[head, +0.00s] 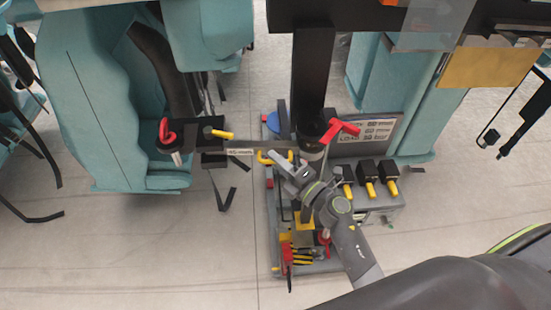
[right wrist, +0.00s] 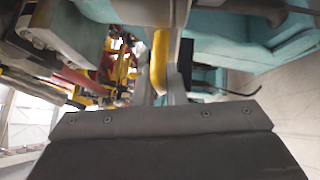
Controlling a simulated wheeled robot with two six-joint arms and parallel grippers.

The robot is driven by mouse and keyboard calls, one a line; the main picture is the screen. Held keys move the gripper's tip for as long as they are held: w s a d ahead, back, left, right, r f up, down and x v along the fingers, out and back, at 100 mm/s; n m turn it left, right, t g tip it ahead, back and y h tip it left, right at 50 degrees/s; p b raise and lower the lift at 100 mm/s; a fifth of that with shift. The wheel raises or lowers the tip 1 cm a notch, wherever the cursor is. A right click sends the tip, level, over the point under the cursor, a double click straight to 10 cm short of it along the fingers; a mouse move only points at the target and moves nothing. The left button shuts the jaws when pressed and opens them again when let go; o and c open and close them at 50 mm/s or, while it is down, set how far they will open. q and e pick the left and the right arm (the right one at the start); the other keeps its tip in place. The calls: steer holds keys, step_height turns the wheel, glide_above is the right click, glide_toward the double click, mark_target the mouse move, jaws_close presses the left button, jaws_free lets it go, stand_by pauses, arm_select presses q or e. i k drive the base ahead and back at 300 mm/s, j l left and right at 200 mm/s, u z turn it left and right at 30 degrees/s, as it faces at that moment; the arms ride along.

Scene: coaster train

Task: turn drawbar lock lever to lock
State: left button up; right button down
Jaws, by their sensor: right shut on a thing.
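A yellow lever (head: 264,157), which I take for the drawbar lock lever, sits at the right end of the grey drawbar (head: 240,152), beside the dark column. My right gripper (head: 279,166) reaches it from the lower right and is shut on it. In the right wrist view the yellow lever (right wrist: 160,62) stands between the fingers (right wrist: 162,88). Part of the lever is hidden by the fingers, and its lock marking cannot be read. My left gripper is not in view.
A red lever (head: 342,129) is close to the right of the dark column (head: 311,75). Several black blocks with yellow handles (head: 369,180) stand right of my gripper. A teal coaster car (head: 100,110) is at left. Open floor (head: 140,250) lies at lower left.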

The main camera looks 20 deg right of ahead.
mark_target(209, 133)
steer(key=j+z, duration=0.25)
steer(key=j, duration=0.3)
steer(key=k+j+z, duration=0.2)
steer(key=j, duration=0.35)
steer(key=k+j+z, duration=0.1)
steer(key=k, duration=0.4)
steer(key=j, duration=0.1)
